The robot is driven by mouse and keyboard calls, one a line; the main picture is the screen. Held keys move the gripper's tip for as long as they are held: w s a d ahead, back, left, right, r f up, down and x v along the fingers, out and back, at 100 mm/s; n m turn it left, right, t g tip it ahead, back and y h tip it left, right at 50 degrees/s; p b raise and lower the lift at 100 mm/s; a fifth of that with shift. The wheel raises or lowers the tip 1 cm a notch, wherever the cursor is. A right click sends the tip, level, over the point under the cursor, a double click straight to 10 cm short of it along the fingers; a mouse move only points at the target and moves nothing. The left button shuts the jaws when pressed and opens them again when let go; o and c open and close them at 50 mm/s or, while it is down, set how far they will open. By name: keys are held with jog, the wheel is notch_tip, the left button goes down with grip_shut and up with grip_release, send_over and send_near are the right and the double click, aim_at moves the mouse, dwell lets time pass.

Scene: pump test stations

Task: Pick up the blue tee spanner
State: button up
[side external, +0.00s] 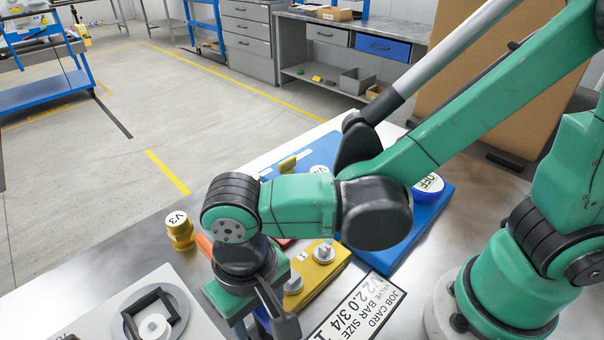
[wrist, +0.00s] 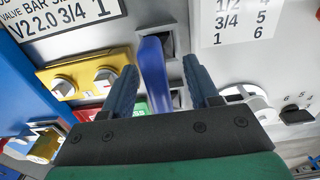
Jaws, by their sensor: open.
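The blue tee spanner (wrist: 153,72) shows in the wrist view as a long blue bar between the two fingers of my gripper (wrist: 161,68). The fingers are apart, with a visible gap on each side of the bar. Dark square openings in a grey surface show beside the bar; its lower end is hidden behind the gripper body. In the side view my gripper (side external: 262,318) points down low at the bottom edge, and only a small blue patch shows between its fingers. I cannot tell there how the spanner stands.
A yellow block (side external: 322,268) with white knobs and a job card (side external: 357,306) lie close to my gripper. A yellow V3 valve (side external: 178,230) and a panel with a round dial (side external: 182,300) are to its left. A blue board (side external: 436,212) with an OFF dial lies behind.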

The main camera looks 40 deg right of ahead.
grip_shut()
dwell(1.3)
